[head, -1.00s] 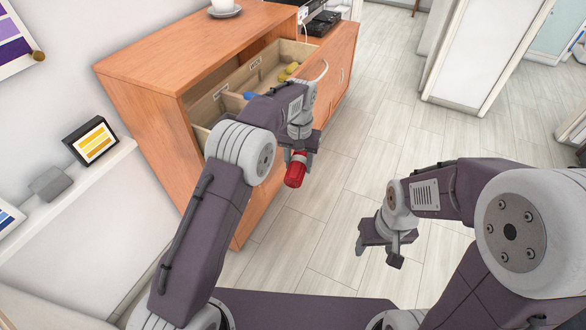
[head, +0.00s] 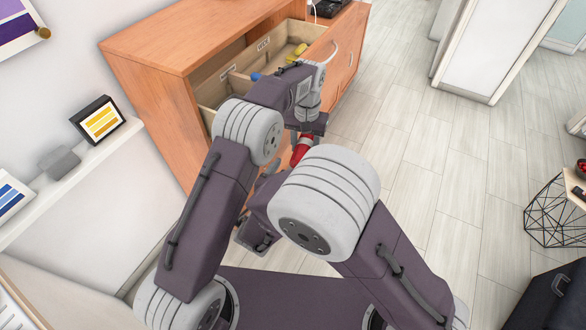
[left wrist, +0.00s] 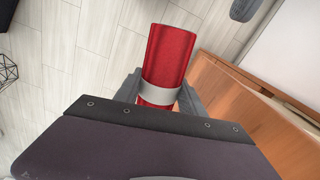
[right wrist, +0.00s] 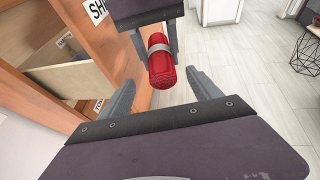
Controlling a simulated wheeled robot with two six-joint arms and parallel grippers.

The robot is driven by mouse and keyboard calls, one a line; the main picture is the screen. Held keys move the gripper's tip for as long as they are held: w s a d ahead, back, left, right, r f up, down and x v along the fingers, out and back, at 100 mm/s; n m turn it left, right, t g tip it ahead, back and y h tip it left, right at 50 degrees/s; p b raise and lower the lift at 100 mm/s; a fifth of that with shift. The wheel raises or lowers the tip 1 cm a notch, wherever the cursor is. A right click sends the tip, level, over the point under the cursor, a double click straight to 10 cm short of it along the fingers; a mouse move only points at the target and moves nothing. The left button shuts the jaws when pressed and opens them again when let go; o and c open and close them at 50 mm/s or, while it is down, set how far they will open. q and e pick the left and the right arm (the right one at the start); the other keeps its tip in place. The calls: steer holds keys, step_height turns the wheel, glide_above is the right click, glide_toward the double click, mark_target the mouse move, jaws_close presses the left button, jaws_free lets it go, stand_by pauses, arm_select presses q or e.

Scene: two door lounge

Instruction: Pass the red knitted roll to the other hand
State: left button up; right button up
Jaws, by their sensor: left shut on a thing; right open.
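The red knitted roll (head: 301,148) has a pale band around it. In the left wrist view the roll (left wrist: 169,57) is between the fingers of my left gripper (left wrist: 158,92), which is shut on it near the band. My left gripper (head: 308,130) holds the roll above the floor, in front of the open drawer. My right gripper (right wrist: 163,97) is open and empty. In the right wrist view the roll's free end (right wrist: 161,72) points toward it, just beyond and between its fingertips. In the head view my right arm hides the right fingertips and part of the roll.
A wooden cabinet (head: 180,60) with an open drawer (head: 236,90) holding small yellow and blue things stands close behind my left gripper. A wall shelf (head: 70,180) is at the left. A wire-frame table (head: 556,210) is at the right. The floor between is clear.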

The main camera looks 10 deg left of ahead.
mark_target(298, 161)
steer(key=x, duration=0.7)
steer(key=shift+w+d+f, duration=0.1)
steer(key=shift+w+d, duration=0.05)
steer(key=c, duration=1.3)
arm_select(q)
steer(key=o, duration=1.5)
arm_select(e)
steer(key=shift+c, duration=1.2)
